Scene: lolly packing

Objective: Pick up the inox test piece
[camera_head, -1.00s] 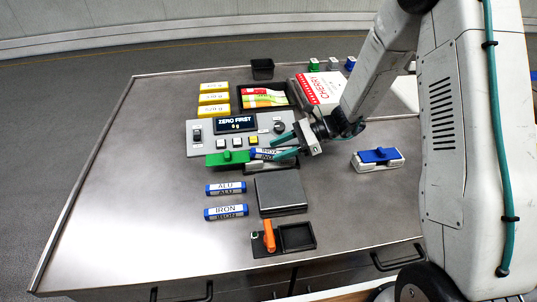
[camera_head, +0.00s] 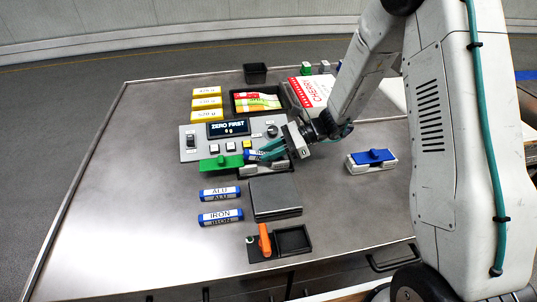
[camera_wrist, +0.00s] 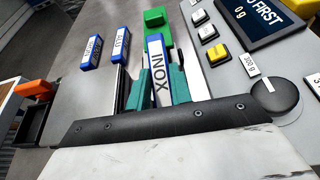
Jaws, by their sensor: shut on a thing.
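The inox test piece (camera_wrist: 157,65) is a blue bar with a white label reading INOX. It sits between the two green fingers of my gripper (camera_wrist: 157,90), which are shut on it. In the head view my gripper (camera_head: 272,151) is just in front of the control panel, beside a green-handled block, and mostly hides the inox piece (camera_head: 251,155). I cannot tell whether the piece is clear of the surface beneath it.
The ALU piece (camera_head: 220,193) and IRON piece (camera_head: 220,217) lie to the left of a grey plate (camera_head: 275,197). The green-handled block (camera_head: 221,163) and the control panel (camera_head: 203,147) are close to my gripper. A blue-handled block (camera_head: 372,158) stands right, with clear table around it.

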